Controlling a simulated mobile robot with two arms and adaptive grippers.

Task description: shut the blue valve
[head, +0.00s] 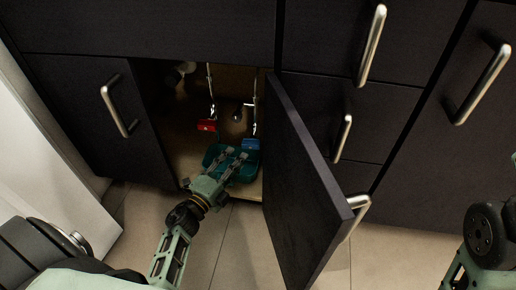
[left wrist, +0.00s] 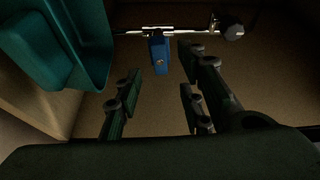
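The blue valve handle (head: 250,144) hangs on the right-hand pipe inside the open cabinet. In the left wrist view the blue handle (left wrist: 159,54) hangs from a horizontal metal pipe, ahead of my fingertips. My left gripper (head: 231,160) reaches into the cabinet, just below and left of the handle. In the left wrist view its fingers (left wrist: 161,85) are spread with an empty gap between them, and the handle shows beyond that gap, seemingly apart from the fingers. My right gripper is outside both views; only part of my right arm shows.
A red valve handle (head: 207,126) hangs on the left pipe. A teal container (head: 245,174) stands on the cabinet floor beside my left gripper and shows at upper left in the wrist view (left wrist: 62,50). The open black door (head: 305,195) bounds the opening on the right.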

